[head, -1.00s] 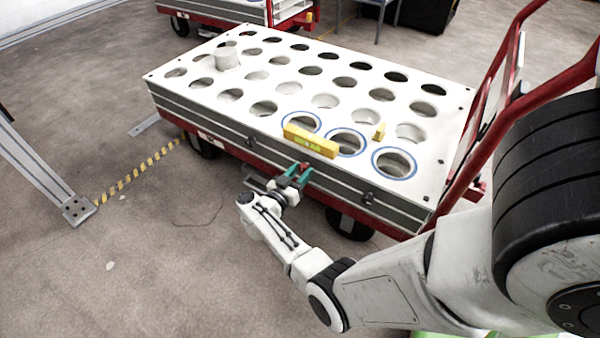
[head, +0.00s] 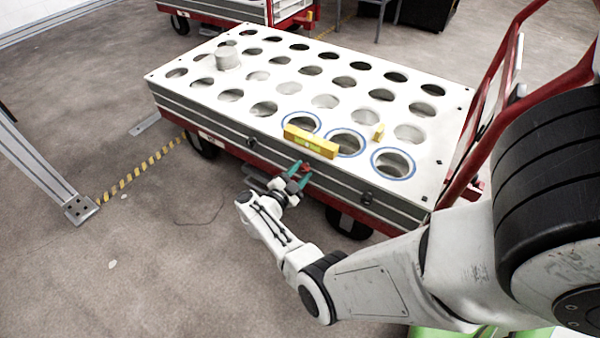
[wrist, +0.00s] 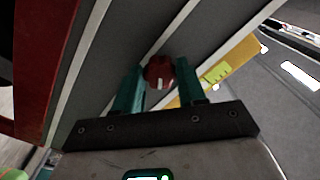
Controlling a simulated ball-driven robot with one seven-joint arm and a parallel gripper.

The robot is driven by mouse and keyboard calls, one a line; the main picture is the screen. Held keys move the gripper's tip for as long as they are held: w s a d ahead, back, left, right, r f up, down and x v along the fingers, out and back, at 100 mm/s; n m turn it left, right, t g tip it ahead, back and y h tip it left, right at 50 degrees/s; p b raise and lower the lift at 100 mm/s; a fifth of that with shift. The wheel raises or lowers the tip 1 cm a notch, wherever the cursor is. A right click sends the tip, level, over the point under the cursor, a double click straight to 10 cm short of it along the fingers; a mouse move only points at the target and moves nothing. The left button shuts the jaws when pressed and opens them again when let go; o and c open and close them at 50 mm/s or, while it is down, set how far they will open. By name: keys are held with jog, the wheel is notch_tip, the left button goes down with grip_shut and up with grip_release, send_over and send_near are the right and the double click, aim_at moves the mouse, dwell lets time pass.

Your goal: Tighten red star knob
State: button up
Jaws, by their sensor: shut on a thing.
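The red star knob (wrist: 158,72) sits on the grey side of the cart in the wrist view, with a pale mark on its face. My gripper (wrist: 160,80) has its two green fingers on either side of the knob and is shut on it. In the head view my gripper (head: 301,171) reaches the long side of the cart (head: 215,121), just below the yellow level. The knob shows there only as a small red spot (head: 306,168) between the fingertips, partly hidden by them.
A yellow spirit level (head: 310,141) lies along the top edge just above the knob. A small yellow block (head: 379,132) and a white cylinder (head: 228,60) stand on the perforated top. A black knob (head: 367,198) is on the side to the right.

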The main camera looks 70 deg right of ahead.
jog(key=m, duration=0.6)
jog(key=m+b, duration=0.1)
jog(key=m, duration=0.5)
jog(key=shift+m+b, duration=0.3)
jog(key=m+b, duration=0.2)
jog(key=m, duration=0.4)
jog(key=shift+f, duration=0.1)
jog(key=m+b, duration=0.1)
jog(key=m, duration=0.3)
jog(key=shift+m, duration=0.3)
jog(key=shift+m+b, duration=0.7)
jog(key=shift+m, duration=0.4)
jog(key=o, duration=1)
jog(key=shift+o, duration=0.2)
jog(key=p+v, duration=0.3)
jog(key=v, duration=0.7)
jog(key=shift+a, duration=0.4)
